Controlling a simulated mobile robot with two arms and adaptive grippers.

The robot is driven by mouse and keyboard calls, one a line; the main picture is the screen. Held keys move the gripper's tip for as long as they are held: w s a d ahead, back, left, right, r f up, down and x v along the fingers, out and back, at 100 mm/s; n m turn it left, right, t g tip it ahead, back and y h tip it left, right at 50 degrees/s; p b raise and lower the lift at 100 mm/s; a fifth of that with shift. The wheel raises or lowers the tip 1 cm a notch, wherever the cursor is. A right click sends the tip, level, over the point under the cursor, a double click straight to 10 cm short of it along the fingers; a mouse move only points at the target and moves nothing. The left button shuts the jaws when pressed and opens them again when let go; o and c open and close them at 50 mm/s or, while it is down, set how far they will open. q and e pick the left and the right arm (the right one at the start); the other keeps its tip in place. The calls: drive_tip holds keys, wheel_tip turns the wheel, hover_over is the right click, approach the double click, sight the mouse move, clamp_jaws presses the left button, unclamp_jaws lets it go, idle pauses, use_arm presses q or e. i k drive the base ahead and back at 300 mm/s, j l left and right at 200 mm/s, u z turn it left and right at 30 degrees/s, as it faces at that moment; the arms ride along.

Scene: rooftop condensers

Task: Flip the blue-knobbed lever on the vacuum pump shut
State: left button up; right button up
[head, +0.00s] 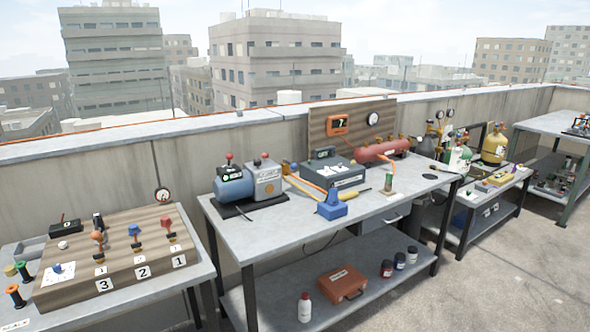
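A machine with a blue cylinder and a grey box (267,184), likely the vacuum pump, stands on a dark base on the middle table. Two red knobs top it, one on the blue cylinder (233,186) and one on the grey box. I make out no blue knob on it. A blue knob (134,230) shows on the wooden board (60,287) at left, between an orange knob (97,237) and a red knob (166,222). Number plates 3, 2 and 1 mark that board. Neither of my grippers is in view.
The middle table (285,229) also bears a dark green case (333,174), a blue tool (331,207) and a red tank (381,150). Its lower shelf holds an orange case (341,284) and several bottles. Concrete floor (500,260) is clear at right.

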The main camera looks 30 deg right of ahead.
sight(293, 166)
drive_tip(key=i+l+u, duration=0.1)
drive_tip(key=l, duration=0.4)
drive_tip(key=i+l+u, duration=0.15)
drive_tip(key=l, duration=0.35)
drive_tip(key=i+l+u, duration=0.1)
drive_tip(key=l, duration=0.45)
drive_tip(key=i+l+u, duration=0.1)
drive_tip(key=l, duration=0.4)
drive_tip(key=i, duration=0.05)
